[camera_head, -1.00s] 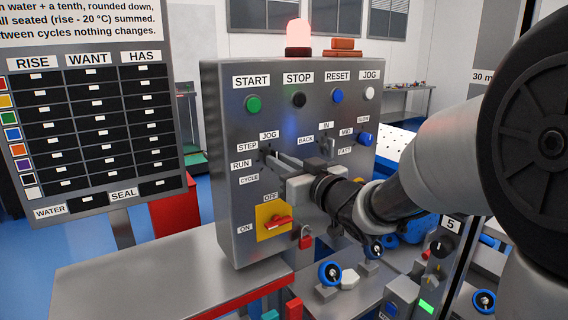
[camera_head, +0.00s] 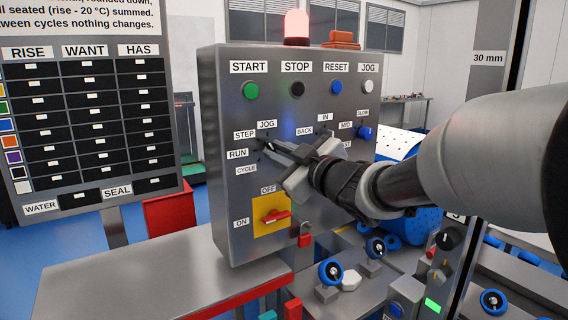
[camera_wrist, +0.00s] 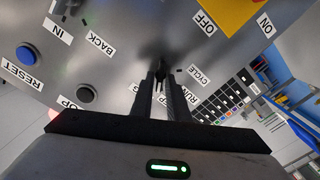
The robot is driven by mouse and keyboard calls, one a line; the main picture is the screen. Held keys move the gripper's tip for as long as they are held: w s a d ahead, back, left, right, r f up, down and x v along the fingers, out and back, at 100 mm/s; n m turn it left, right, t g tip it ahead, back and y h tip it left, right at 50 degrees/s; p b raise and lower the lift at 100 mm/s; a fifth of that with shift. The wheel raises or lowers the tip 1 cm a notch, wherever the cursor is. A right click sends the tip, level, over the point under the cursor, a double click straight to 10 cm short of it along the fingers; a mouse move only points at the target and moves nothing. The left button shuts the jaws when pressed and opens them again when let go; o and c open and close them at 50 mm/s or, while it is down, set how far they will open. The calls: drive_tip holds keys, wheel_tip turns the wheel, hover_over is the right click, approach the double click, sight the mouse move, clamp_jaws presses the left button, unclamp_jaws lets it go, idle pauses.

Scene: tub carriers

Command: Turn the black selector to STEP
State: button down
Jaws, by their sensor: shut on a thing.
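The black selector (camera_head: 268,147) sits on the left of the grey control panel, amid the labels JOG, STEP (camera_head: 244,134), RUN (camera_head: 237,154) and CYCLE (camera_head: 246,169). My gripper (camera_head: 272,150) reaches it from the right, and its fingers are shut on the selector. In the wrist view the dark selector (camera_wrist: 163,72) shows between the tips of my gripper (camera_wrist: 162,80). The fingers hide much of the knob, so I cannot tell exactly which label it points to.
Above are a green START button (camera_head: 251,90), a black STOP button (camera_head: 297,88), a blue RESET button (camera_head: 337,87) and a white JOG button (camera_head: 368,86). Below is a red switch on a yellow plate (camera_head: 271,216), with a red padlock (camera_head: 305,237). A bare bench (camera_head: 160,275) stands in front.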

drive_tip(key=shift+n+b, duration=0.75)
drive_tip(key=shift+n, duration=0.35)
drive_tip(key=c, duration=1.8)
unclamp_jaws()
drive_tip(key=shift+o, duration=0.2)
drive_tip(key=p+v, duration=0.2)
drive_tip(key=v, duration=1.5)
drive_tip(key=shift+s+p, duration=0.2)
drive_tip(key=shift+p, duration=0.2)
drive_tip(key=shift+d, duration=0.15)
